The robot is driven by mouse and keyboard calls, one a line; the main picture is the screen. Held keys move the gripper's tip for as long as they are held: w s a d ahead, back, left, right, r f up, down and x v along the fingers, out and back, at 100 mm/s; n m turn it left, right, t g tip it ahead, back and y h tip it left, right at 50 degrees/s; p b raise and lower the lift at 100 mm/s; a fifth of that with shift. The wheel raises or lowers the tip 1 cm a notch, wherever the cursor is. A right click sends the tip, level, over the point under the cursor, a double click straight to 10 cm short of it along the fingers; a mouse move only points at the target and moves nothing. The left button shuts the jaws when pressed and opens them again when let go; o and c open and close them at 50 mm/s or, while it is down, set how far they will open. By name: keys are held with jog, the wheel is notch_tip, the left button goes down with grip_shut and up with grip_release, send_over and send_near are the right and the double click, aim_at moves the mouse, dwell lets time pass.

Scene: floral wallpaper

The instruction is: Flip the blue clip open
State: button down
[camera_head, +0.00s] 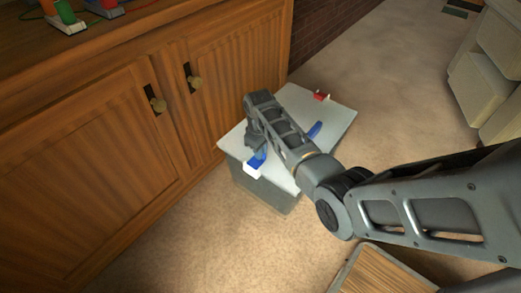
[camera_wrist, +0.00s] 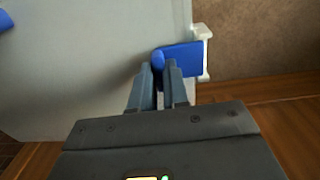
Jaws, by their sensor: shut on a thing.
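The blue clip (camera_wrist: 184,55) sits at the edge of a pale box lid in the wrist view, with a white bracket (camera_wrist: 204,52) at its outer end. The box's lid (camera_head: 334,117) looks flat and closed.
A second blue part (camera_head: 315,130) lies on the lid beside my arm, and a red and white clip (camera_head: 321,96) is at the far edge. A wooden cabinet (camera_head: 100,150) stands close on the left. Carpet (camera_head: 390,70) is open beyond the box.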

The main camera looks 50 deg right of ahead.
aim_at(254, 163)
jog(key=shift+a+r+h+p, duration=0.55)
jog(key=shift+h+p, duration=0.25)
jog(key=shift+p, duration=0.35)
jog(key=shift+a+r+h+p, duration=0.25)
jog(key=shift+r+h+p, duration=0.05)
jog(key=shift+h+p, duration=0.45)
jog(key=a+h, duration=0.1)
jog(key=h, duration=0.3)
jog(key=shift+a+r, duration=0.2)
jog(key=shift+a, duration=0.2)
jog(key=a+h+b, duration=0.2)
jog(key=h, duration=0.1)
jog(key=shift+f+h+b, duration=0.1)
jog(key=shift+h+b, duration=0.15)
jog(key=shift+b, duration=0.05)
jog(key=shift+s+a+f+t+h+b, duration=0.15)
jog(key=shift+a+h+b, duration=0.55)
jog(key=shift+h+b, duration=0.7)
jog(key=shift+w+a+f+t+h+b, duration=0.1)
jog(key=shift+a+f+h+b, duration=0.15)
jog(key=shift+a+h+b, duration=0.8)
jog(key=shift+s+a+f+t+h+b, duration=0.1)
jog(key=shift+a+f+h+b, duration=0.15)
jog(key=shift+h+b, duration=1.5)
jog(key=shift+a, duration=0.15)
jog(key=shift+f, duration=0.1)
